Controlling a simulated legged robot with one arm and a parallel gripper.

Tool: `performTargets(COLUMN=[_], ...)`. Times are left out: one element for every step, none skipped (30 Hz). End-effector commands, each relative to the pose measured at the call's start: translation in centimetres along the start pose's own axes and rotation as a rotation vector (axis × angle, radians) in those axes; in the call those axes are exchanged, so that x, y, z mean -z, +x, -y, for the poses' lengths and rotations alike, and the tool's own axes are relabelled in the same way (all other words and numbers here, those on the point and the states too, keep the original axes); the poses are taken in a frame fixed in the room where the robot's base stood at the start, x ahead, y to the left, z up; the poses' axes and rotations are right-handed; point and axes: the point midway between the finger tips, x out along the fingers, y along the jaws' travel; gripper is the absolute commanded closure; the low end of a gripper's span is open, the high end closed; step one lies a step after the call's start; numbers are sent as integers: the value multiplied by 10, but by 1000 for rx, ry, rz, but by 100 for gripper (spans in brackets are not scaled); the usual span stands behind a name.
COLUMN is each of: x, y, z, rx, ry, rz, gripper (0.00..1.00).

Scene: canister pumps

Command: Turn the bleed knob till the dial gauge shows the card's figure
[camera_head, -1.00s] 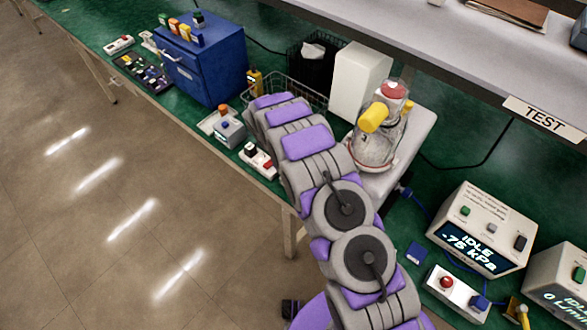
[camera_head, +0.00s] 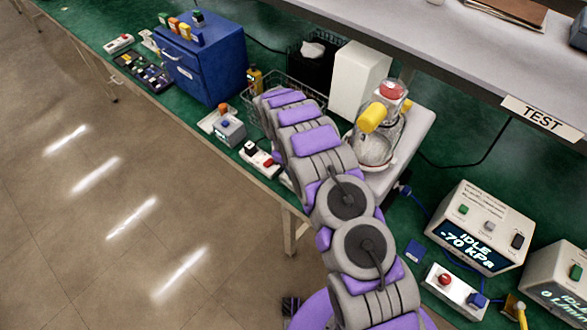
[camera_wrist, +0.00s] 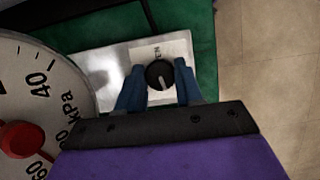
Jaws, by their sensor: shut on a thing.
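In the wrist view, the bleed knob (camera_wrist: 159,75) is a round black knob with a pale pointer line. It sits on a pale plate with partly hidden lettering. The blue fingers of my gripper (camera_wrist: 159,84) are shut on it, one on each side. The dial gauge (camera_wrist: 40,85) is large and white at the left edge, cut off by the frame. In the head view, my arm hides the knob and gripper. I cannot pick out the card.
A pump box (camera_head: 480,228) at right reads IDLE, -70 kPa. A wire basket (camera_head: 310,85) and blue cabinet (camera_head: 205,65) stand behind and left.

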Motion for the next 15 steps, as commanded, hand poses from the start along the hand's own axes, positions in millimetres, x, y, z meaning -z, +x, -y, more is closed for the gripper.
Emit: performTargets(x=[1,1,1,1,1,1,1,1,1,1,1,1,1,0,0], y=[-2,-2,-2,-2,-2,-2,-2,-2,-2,-2,-2,-2,-2,-1,-1], z=[-2,-2,-2,-2,-2,-2,-2,-2,-2,-2,-2,-2,-2,-1,-1], rx=[-5,-5,-5,-5,-5,-5,-5,-4,-4,-4,-4,-4,-3,-3,-2], ry=[2,2,2,2,2,2,1,1,1,1,1,1,1,0,0], rz=[-6,-6,-6,-6,-6,-6,-6,-5,-5,-5,-5,-4,-4,-3,-3], gripper=[95,95,95,95,95,95,95,95,64,61,58,54,51,48,44])
